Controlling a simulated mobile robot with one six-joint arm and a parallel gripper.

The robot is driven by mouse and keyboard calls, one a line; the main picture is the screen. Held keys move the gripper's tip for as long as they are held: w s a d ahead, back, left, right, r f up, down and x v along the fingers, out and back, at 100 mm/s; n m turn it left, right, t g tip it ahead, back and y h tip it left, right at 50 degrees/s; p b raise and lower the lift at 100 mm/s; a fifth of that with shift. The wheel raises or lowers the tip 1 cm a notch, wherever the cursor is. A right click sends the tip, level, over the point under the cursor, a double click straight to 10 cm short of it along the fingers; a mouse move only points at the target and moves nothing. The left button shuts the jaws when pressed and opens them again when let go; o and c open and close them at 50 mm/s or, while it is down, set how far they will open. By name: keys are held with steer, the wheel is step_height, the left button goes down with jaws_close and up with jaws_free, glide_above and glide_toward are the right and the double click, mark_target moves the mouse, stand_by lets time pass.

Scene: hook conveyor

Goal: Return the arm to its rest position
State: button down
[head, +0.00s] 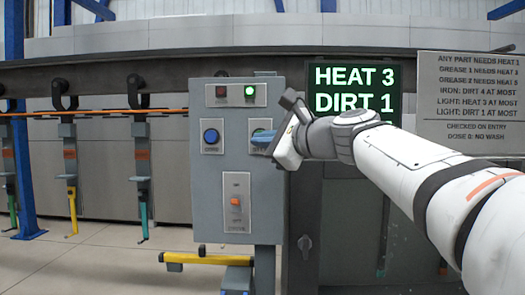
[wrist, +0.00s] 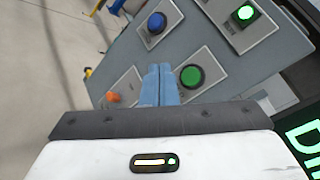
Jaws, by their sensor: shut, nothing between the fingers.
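My arm (head: 415,170) reaches in from the right in the head view, toward the grey control box. My gripper (head: 260,142) is at the right part of the box's front, over the place of the green button, which it partly hides. In the wrist view my gripper (wrist: 160,72) has its two blue fingers together, with nothing between them. The green button (wrist: 191,76) shows just right of the fingertips. I cannot tell whether the fingers touch the box.
The control box (head: 212,165) has a blue button (head: 211,136), an orange switch (head: 236,202) and a lit green lamp (head: 249,91). A screen (head: 355,90) reads HEAT 3, DIRT 1. A rule sign (head: 470,100) hangs at right. Hooks (head: 69,155) hang from a rail at left.

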steer(key=s+d+f+n+g+h, duration=0.3)
steer(key=s+f, duration=0.5)
steer(key=f, duration=0.6)
steer(key=s+d+f+n+g+h, duration=0.3)
steer(key=s+d+f+n+h, duration=0.2)
steer(key=f, duration=0.9)
steer(key=s+d+f+n+g+h, duration=0.3)
steer(key=s+d+f+n, duration=0.4)
steer(key=f, duration=0.8)
steer(key=s+n+h, duration=0.1)
steer(key=s+n, duration=0.1)
steer(key=s, duration=0.2)
steer(key=shift+s+d, duration=0.25)
steer(key=shift+d, duration=0.15)
